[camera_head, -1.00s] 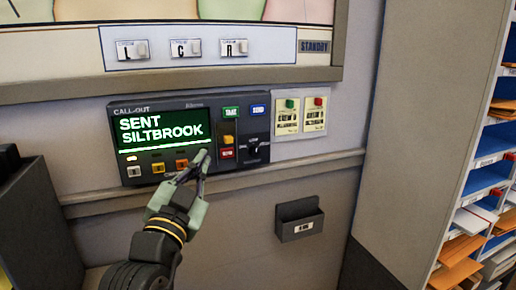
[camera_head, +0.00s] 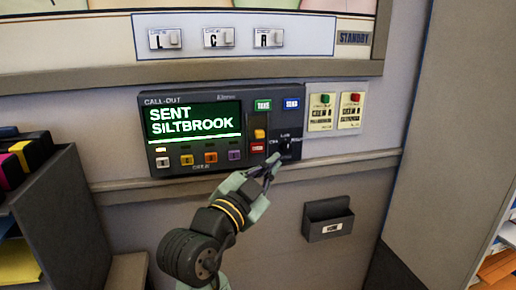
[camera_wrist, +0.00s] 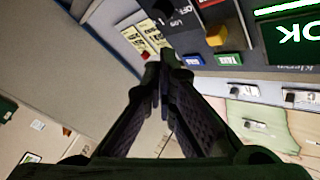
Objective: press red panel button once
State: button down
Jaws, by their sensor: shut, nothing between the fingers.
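The call-out panel (camera_head: 215,168) is a dark box on the wall, its green screen (camera_head: 194,121) reading "SENT SILTBROOK". Its red button (camera_head: 257,148) sits below a yellow button, left of a black knob (camera_head: 285,145). In the wrist view, which is upside down, the red button (camera_wrist: 205,3) is partly cut off at the top edge. My gripper (camera_head: 273,163) is shut and empty, its tips just below and right of the red button in the head view. In the wrist view the tips (camera_wrist: 160,68) point toward the wall; I cannot tell whether they touch the panel.
A green button (camera_head: 262,105) and a blue button (camera_head: 291,104) sit above. Several small buttons line the panel's bottom. A wall pocket (camera_head: 327,220) is below right; black trays (camera_head: 60,200) stand left.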

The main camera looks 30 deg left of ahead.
aim_at(260, 151)
jog(key=shift+w+a, duration=2.45)
jog(key=shift+a, duration=0.3)
jog(key=shift+w+a, duration=0.25)
jog(key=shift+a, duration=0.05)
jog(key=shift+w+a, duration=0.25)
dwell(0.5)
jog(key=shift+s+d+b, duration=0.45)
jog(key=shift+s+d, duration=0.05)
jog(key=shift+d, duration=0.1)
jog(key=shift+s+d, duration=1.7)
jog(key=shift+d, duration=0.15)
